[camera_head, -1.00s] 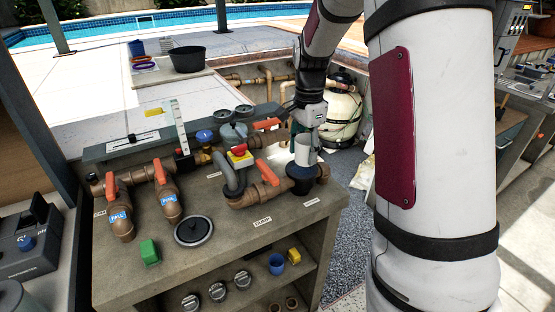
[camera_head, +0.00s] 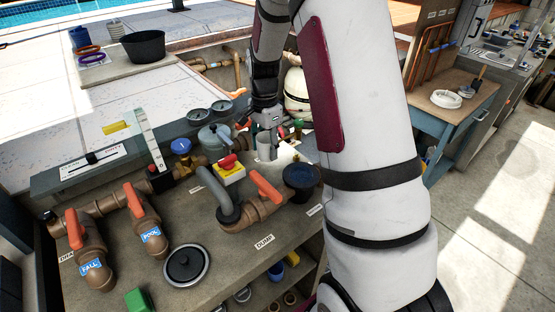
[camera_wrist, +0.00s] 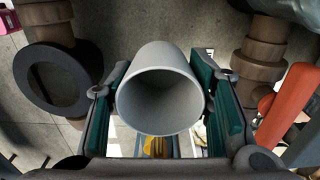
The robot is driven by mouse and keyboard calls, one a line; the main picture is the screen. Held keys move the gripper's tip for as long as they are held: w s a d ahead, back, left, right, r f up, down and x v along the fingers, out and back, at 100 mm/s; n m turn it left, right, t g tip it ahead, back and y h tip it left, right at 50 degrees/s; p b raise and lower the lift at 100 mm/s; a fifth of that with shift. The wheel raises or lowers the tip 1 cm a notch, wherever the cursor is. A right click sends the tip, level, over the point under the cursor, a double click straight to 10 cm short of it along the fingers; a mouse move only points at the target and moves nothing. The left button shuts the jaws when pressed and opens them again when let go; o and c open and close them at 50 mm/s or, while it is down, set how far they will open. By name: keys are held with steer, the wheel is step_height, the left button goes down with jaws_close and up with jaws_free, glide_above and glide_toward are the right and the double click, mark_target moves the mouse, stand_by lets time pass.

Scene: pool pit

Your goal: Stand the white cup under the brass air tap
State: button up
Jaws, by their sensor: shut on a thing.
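The white cup (camera_head: 264,146) is held by my gripper (camera_head: 267,128) above the back right of the bench, behind the orange-handled dump valve (camera_head: 264,187). In the wrist view the cup (camera_wrist: 160,92) sits between the two green-padded fingers of my gripper (camera_wrist: 165,100), its round mouth facing the camera; its inside looks empty. A brass-coloured fitting (camera_head: 185,167) with a blue knob (camera_head: 181,146) lies on the pipework left of the cup. I cannot tell for sure that it is the air tap. The cup's underside is hidden.
Pipes, a grey gauge-topped pot (camera_head: 214,138), a red and yellow button box (camera_head: 230,170) and a dark round pipe fitting (camera_head: 301,178) crowd around the cup.

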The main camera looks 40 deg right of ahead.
step_height(320, 180, down, 6)
steer(key=shift+s, duration=0.1)
steer(key=shift+d+f+p, duration=0.1)
steer(key=shift+p, duration=0.2)
steer(key=d+p, duration=0.1)
steer(key=d, duration=0.2)
steer(key=shift+d, duration=0.4)
steer(key=shift+f, duration=0.6)
steer(key=o, duration=1)
steer(key=shift+f, duration=0.15)
